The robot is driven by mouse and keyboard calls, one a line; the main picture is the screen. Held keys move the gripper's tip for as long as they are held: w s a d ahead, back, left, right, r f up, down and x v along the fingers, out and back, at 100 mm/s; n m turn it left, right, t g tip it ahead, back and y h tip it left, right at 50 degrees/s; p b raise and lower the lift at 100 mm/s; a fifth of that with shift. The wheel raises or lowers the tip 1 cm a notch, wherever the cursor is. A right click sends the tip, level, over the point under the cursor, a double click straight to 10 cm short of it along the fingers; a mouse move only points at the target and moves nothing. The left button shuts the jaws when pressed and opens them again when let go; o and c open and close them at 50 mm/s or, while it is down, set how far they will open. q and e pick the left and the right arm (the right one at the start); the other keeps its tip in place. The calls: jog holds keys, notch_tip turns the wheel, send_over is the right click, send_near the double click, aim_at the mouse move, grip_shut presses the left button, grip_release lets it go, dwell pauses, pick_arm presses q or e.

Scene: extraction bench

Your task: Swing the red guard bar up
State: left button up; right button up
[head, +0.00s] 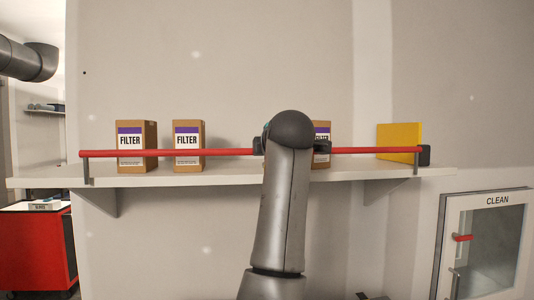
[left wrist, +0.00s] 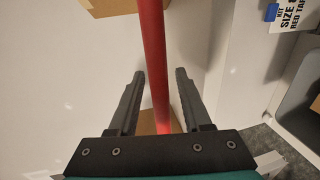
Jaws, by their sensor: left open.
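The red guard bar (head: 190,153) runs level along the front of the white shelf, between a post (head: 86,172) at the left and a dark block (head: 424,155) at the right. My left gripper (head: 290,148) is at the bar right of its middle; my own arm hides that stretch in the head view. In the left wrist view the bar (left wrist: 154,60) passes between the two fingers of my left gripper (left wrist: 159,75). The fingers are open, with a gap on each side of the bar. My right gripper is not in view.
Filter boxes (head: 136,146) (head: 187,146) (head: 322,132) stand on the shelf (head: 230,177) behind the bar. A yellow item (head: 398,136) stands at its right end. A red cart (head: 35,250) is at lower left, and a cabinet marked CLEAN (head: 490,245) at lower right.

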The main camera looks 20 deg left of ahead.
pick_arm(q)
jog(key=b+v, duration=0.4)
jog(key=v, duration=1.1)
jog(key=shift+b, duration=0.3)
jog(key=shift+s+r, duration=0.1)
